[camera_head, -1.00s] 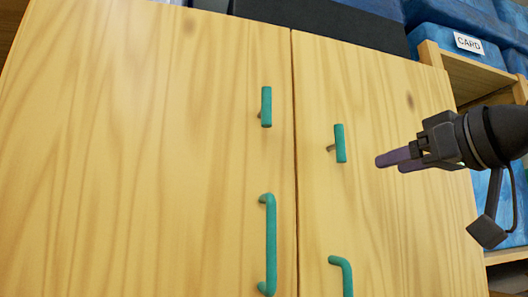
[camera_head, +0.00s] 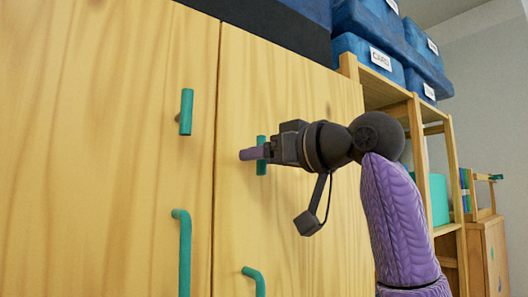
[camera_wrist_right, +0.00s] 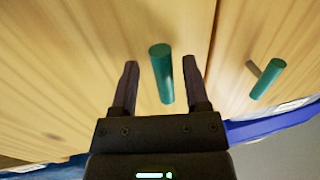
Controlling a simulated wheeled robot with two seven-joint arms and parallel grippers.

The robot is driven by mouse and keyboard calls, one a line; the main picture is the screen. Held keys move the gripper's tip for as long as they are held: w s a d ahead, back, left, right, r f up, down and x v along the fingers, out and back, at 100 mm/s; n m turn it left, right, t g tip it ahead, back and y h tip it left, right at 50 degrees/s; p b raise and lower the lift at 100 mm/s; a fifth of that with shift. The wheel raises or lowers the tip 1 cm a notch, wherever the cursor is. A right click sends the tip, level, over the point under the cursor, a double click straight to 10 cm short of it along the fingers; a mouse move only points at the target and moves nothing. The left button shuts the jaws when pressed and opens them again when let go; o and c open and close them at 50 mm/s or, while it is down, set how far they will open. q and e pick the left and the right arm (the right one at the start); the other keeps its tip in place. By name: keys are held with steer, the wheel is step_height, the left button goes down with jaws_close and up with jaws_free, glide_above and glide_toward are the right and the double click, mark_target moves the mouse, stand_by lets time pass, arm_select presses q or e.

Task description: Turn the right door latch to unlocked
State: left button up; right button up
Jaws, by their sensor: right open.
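The right door latch (camera_head: 261,168) is a teal bar, upright on the right cabinet door (camera_head: 240,210). My right gripper (camera_head: 248,154) is at its middle, covering part of it. In the right wrist view the latch (camera_wrist_right: 162,75) stands between the two open fingers (camera_wrist_right: 160,82), with a visible gap on each side. The left door latch (camera_head: 186,112) is also upright, on the left door (camera_head: 110,150). It shows to the right in the wrist view (camera_wrist_right: 267,79). My left gripper is not in view.
Teal pull handles sit below the latches, one on the left door (camera_head: 183,250) and one on the right (camera_head: 256,279). Blue boxes (camera_head: 362,55) stand above a wooden shelf (camera_head: 395,95) at the right. My right arm spans the space before that shelf.

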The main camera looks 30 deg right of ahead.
steer(key=shift+w+a, duration=0.1)
steer(key=shift+a, duration=0.05)
steer(key=c, duration=0.5)
jaws_close()
steer(key=shift+r, duration=0.1)
steer(key=n, duration=0.4)
steer(key=shift+g+h, duration=0.3)
steer(key=shift+g, duration=0.1)
steer(key=n, duration=0.4)
steer(key=shift+g+h, duration=0.3)
steer(key=shift+h, duration=0.1)
steer(key=n+h, duration=0.1)
steer(key=n, duration=0.2)
steer(key=shift+r+n, duration=0.1)
steer(key=shift+n, duration=0.3)
steer(key=shift+n+h, duration=0.6)
steer(key=shift+n, duration=1.3)
